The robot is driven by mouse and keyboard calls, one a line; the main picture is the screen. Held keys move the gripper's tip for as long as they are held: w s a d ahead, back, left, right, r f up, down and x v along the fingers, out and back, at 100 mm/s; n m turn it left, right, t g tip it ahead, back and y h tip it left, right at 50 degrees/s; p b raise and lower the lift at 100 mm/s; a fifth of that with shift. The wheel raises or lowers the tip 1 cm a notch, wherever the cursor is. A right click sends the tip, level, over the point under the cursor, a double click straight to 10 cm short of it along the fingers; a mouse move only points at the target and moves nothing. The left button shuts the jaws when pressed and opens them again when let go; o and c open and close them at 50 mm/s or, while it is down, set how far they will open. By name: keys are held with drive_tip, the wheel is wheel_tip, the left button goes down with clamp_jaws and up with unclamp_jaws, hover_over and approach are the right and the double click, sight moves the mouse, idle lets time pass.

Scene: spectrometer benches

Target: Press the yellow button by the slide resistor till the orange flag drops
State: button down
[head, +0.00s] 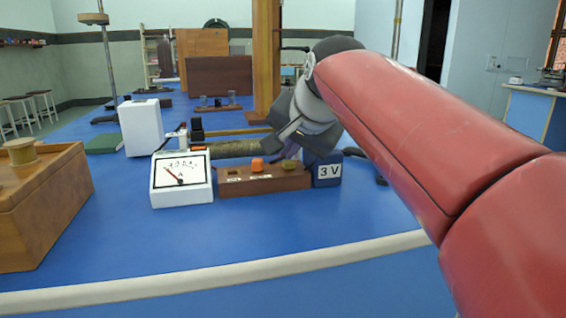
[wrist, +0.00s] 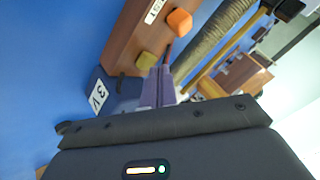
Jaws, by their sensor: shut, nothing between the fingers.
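The yellow button (head: 289,165) is on the right end of a brown wooden block (head: 235,186). The orange flag (head: 257,164) stands up on the same block, left of the button. The slide resistor (head: 236,148) lies just behind the block. My gripper (wrist: 160,72) is shut and empty, its fingertips right beside the yellow button (wrist: 146,61) in the wrist view. I cannot tell whether they touch it. The orange flag (wrist: 179,21) and the resistor coil (wrist: 202,44) also show there. In the head view my gripper's dark body hangs behind and above the button.
A blue 3 V box (head: 327,171) stands at the block's right end. A white meter (head: 181,180) stands at its left. A wooden box (head: 40,205) is at the near left. The blue table (head: 250,230) is clear in front of the block.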

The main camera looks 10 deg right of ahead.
drive_tip(key=shift+f+b, duration=0.3)
drive_tip(key=shift+f, duration=0.1)
drive_tip(key=shift+r, duration=0.15)
idle(0.4)
drive_tip(key=shift+r+p, duration=0.75)
drive_tip(key=shift+p, duration=0.1)
wheel_tip(320, 180, up, 5)
drive_tip(key=p, duration=0.4)
